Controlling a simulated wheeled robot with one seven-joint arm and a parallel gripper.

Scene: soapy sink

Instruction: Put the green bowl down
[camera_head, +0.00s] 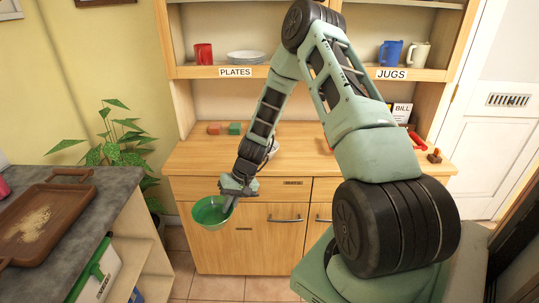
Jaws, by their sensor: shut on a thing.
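My gripper (232,196) is shut on the green bowl (209,211) at its right rim. The bowl hangs in the air in front of the wooden cabinet doors, with its green inside facing up toward the camera. It is slightly tilted. It is apart from the wooden counter (200,158) behind it and from the grey worktop (98,186) at the left. The exact contact of the fingertips is too small to see.
A brown tray (70,193) lies on the grey worktop. Shelves above hold a red mug (204,54), plates (246,57) and jugs.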

